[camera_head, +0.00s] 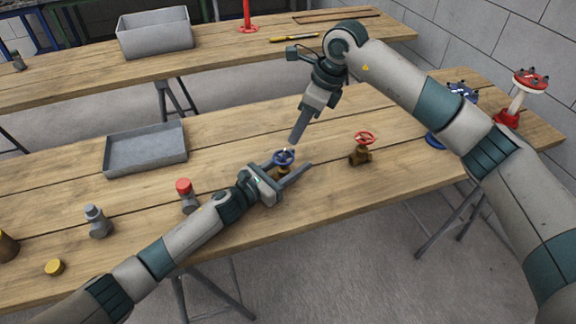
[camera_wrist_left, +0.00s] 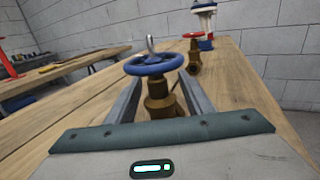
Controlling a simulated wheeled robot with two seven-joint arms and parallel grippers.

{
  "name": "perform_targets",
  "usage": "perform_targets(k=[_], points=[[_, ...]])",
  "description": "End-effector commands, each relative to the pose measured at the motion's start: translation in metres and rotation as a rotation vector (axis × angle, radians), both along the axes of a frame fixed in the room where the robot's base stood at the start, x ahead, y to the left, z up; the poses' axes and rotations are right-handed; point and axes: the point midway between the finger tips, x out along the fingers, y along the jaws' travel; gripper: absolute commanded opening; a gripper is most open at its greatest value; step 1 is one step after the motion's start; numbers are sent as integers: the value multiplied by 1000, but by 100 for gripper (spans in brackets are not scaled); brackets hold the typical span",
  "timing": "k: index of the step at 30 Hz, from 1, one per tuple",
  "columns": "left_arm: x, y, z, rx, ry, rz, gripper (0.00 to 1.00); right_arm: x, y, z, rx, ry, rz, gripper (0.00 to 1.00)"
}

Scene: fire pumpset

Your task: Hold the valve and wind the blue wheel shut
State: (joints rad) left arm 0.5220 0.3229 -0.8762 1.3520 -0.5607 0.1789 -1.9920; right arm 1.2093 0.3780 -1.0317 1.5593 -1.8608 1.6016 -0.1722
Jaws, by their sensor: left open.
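The brass valve with the blue wheel (camera_head: 284,157) stands on the near wooden table. In the left wrist view its blue wheel (camera_wrist_left: 153,64) and brass body (camera_wrist_left: 159,104) show, with a bright metal stem rising above the wheel. My left gripper (camera_head: 293,163) is open, with one finger on each side of the brass body, below the wheel. I see gaps beside the body in the left wrist view (camera_wrist_left: 160,95). My right gripper (camera_head: 296,138) points down just above the blue wheel, apparently clear of it. Its fingers overlap edge-on, so their opening is hidden.
A brass valve with a red wheel (camera_head: 361,149) stands to the right. A red-capped fitting (camera_head: 187,196), a grey fitting (camera_head: 97,221) and a grey tray (camera_head: 145,150) are to the left. Taller flanged valves (camera_head: 519,97) stand at the right end.

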Motion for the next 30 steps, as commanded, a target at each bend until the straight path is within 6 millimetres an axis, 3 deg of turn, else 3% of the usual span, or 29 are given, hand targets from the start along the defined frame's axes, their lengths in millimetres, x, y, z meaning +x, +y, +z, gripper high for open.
perform_targets(k=[8,14,27,30], points=[[0,-1,0,0,0,0,47,0,0,0,0,0,0,31],[0,-1,0,0,0,0,0,0,0,0,0,0,0,31],[0,0,0,0,0,0,0,0,0,0,0,0,0,31],[0,0,0,0,0,0,0,0,0,-1,2,2,-2,53]])
